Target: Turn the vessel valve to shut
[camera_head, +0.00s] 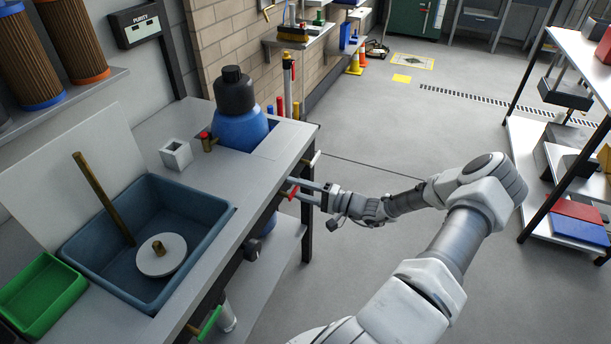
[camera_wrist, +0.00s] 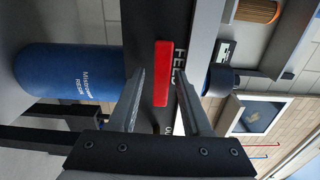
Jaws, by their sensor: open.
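A red lever handle (camera_head: 293,192) sits at the bench's front edge. In the wrist view it is a red bar (camera_wrist: 161,72) on a dark panel with partly hidden lettering. My gripper (camera_head: 291,188) is open at this edge. In the wrist view its two fingers (camera_wrist: 161,76) lie on either side of the red bar, with visible gaps; contact cannot be told. A blue vessel with a black cap (camera_head: 240,128) stands at the bench's back. A small brass valve with a red top (camera_head: 207,141) is beside it. No label shows which one is the vessel valve.
A blue-grey basin (camera_head: 205,212) and green tray (camera_head: 40,293) sit on the bench. A green handle (camera_head: 210,322) projects from the bench front. A blue cylinder with lettering (camera_wrist: 70,78) is left in the wrist view.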

